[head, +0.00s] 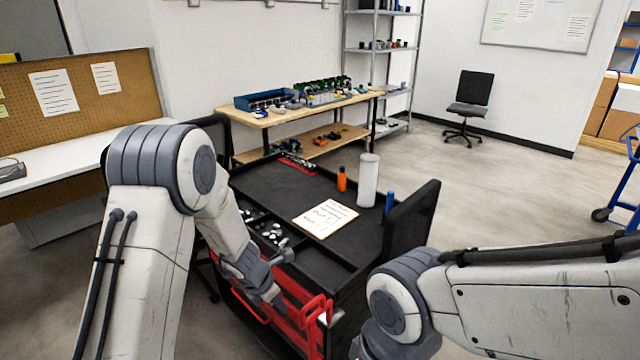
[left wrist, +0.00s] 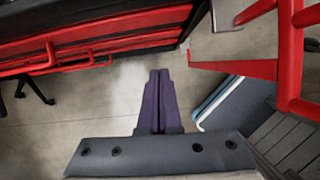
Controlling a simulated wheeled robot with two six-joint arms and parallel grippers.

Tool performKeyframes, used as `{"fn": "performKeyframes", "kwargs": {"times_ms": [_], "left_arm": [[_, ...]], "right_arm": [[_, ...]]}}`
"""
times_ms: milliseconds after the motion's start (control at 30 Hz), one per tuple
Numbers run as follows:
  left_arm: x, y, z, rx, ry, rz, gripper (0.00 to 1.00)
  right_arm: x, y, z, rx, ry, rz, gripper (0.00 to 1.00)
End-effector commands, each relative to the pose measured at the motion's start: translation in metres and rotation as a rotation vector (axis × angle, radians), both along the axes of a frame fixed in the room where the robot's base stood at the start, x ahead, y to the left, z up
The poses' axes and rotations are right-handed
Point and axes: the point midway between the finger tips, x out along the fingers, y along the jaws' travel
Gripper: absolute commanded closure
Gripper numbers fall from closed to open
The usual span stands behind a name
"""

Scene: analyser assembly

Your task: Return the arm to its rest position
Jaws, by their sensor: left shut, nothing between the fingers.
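My left arm comes in from the left in the head view and bends down in front of a black and red tool cart (head: 325,258). My left gripper (head: 274,292) is at the near side of the cart, by its red drawer fronts and handles. In the left wrist view its two dark fingers (left wrist: 158,76) lie side by side, shut and empty, over the bare floor. My right arm shows at the lower right of the head view, but its gripper is out of the picture.
On the cart stand an orange bottle (head: 341,179), a white cylinder (head: 368,181) and a paper sheet (head: 325,218). In the left wrist view, red drawer handles (left wrist: 82,62) are at upper left and a red frame (left wrist: 292,60) is at right, close to the fingers.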

Motion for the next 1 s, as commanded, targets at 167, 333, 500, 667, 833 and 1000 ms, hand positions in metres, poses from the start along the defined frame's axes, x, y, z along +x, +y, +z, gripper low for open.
{"fn": "performKeyframes", "kwargs": {"times_ms": [167,333,500,667,833,1000], "left_arm": [[-0.031,0.005,0.041,0.154,-0.105,-0.491,1.00],[-0.082,0.021,0.081,0.378,-0.214,-1.182,1.00],[-0.119,0.037,0.102,0.540,-0.262,-1.683,1.00],[-0.146,0.052,0.115,0.658,-0.273,-2.069,1.00],[-0.167,0.039,0.132,0.697,-0.294,-2.348,1.00],[-0.191,-0.002,0.152,0.641,-0.346,-2.487,1.00]], "right_arm": [[0.000,0.000,0.000,0.000,0.000,0.000,0.38],[0.000,0.000,0.000,0.000,0.000,0.000,0.38],[0.000,0.000,0.000,0.000,0.000,0.000,0.38],[0.000,0.000,0.000,0.000,0.000,0.000,0.38],[0.000,0.000,0.005,0.000,0.000,0.000,0.38],[0.000,0.000,0.012,0.000,0.000,0.000,0.38]]}}
